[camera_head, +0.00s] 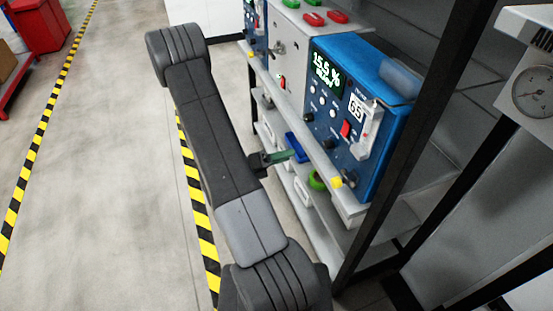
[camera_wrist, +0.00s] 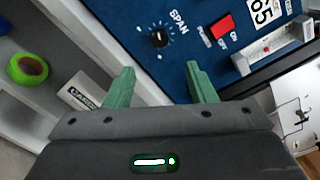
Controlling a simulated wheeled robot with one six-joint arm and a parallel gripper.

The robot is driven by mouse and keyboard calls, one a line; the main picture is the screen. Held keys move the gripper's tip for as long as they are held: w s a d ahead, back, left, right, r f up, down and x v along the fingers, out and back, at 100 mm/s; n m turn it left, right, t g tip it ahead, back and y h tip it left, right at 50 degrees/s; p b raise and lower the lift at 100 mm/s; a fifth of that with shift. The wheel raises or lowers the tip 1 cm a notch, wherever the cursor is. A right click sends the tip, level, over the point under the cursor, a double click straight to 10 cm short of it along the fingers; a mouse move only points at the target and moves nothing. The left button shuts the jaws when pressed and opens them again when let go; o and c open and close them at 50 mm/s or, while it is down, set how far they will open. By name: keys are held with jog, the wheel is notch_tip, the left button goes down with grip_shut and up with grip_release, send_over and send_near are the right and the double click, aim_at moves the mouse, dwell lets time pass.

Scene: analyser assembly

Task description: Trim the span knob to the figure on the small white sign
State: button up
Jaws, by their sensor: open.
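The blue analyser (camera_head: 370,75) stands on the shelf edge; its green display (camera_head: 325,72) seems to read 15.5 %. A small white sign (camera_head: 356,108) on its front reads 65; it shows partly in the wrist view (camera_wrist: 266,12). The black span knob (camera_wrist: 159,40), labelled SPAN and ringed by white tick marks, sits on the blue panel; its exact setting is too small to tell. My gripper (camera_wrist: 162,72) is open and empty, its green fingers apart and short of the knob. In the head view, my gripper (camera_head: 290,154) is in front of the panel's lower part.
A red switch (camera_wrist: 218,28) marked OFF and ON sits right of the knob. A clear tube fitting (camera_head: 371,132) projects near the sign. Below are shelves with a blue bin (camera_head: 294,147) and a green roll (camera_head: 317,180). A dark rack post (camera_head: 425,95) stands right; open floor lies left.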

aim_at(324, 145)
jog(key=shift+v, duration=0.95)
jog(key=shift+w+d, duration=0.1)
jog(key=shift+d, duration=0.05)
jog(key=shift+p+x, duration=0.8)
jog(key=shift+x, duration=5.95)
